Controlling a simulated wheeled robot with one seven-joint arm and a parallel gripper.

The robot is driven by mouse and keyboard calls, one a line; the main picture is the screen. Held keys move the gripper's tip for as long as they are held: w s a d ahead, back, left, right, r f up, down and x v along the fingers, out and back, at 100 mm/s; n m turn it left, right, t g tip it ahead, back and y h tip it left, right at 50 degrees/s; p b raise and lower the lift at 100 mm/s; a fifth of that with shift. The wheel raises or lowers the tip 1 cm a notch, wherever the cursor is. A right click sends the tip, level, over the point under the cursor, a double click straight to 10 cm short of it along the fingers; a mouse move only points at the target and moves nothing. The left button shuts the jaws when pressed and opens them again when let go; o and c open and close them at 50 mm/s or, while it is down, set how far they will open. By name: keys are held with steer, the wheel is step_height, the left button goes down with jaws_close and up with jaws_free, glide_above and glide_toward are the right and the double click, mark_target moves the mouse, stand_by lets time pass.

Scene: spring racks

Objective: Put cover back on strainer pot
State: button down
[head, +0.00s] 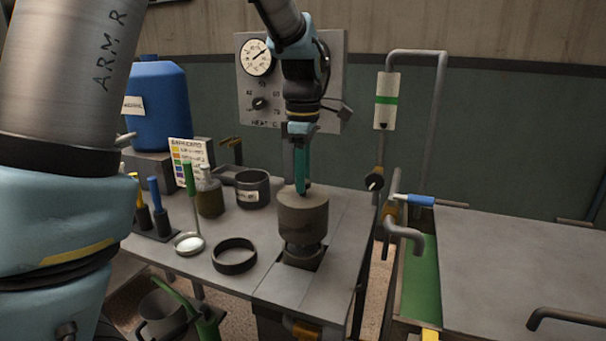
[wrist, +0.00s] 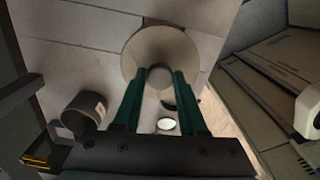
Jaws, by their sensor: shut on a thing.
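My gripper (head: 301,188) has green fingers pointing down and is shut on the small knob of the brown-grey round cover (head: 303,217). In the wrist view the cover (wrist: 140,60) is a pale disc, with its knob (wrist: 160,77) between the fingertips. The cover is upright, directly above a dark round body (head: 303,255), apparently the strainer pot, set in a square recess at the table's front right. The cover hides the pot's top. I cannot tell whether the cover touches it.
A dark labelled pot (head: 253,191), a jar (head: 210,200) and upright handled tools (head: 157,208) stand farther back. Pipes and a valve (head: 404,234) rise at the right.

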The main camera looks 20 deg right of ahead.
mark_target(303, 203)
steer(key=shift+f+b, duration=1.55)
steer(key=shift+f, duration=1.85)
steer(key=shift+c, duration=1.9)
jaws_free()
step_height(303, 203, up, 11)
steer(key=shift+f+b, duration=0.1)
steer(key=shift+b, duration=0.45)
steer(key=w+a+f+m, duration=0.1)
steer(key=a+f+m, duration=0.2)
steer(key=a+f, duration=0.35)
steer(key=w+a+f+m, duration=0.2)
steer(key=a+f+m, duration=0.1)
steer(key=a, duration=0.7)
steer(key=s+a+f+m, duration=0.3)
steer(key=a, duration=0.4)
steer(key=s+a+f+m+t, duration=0.1)
steer(key=s+a+f+m, duration=0.2)
steer(key=a, duration=0.3)
steer(key=shift+s+a+f+t, duration=0.3)
steer(key=shift+s+a+f, duration=0.05)
steer(key=shift+s+f, duration=0.2)
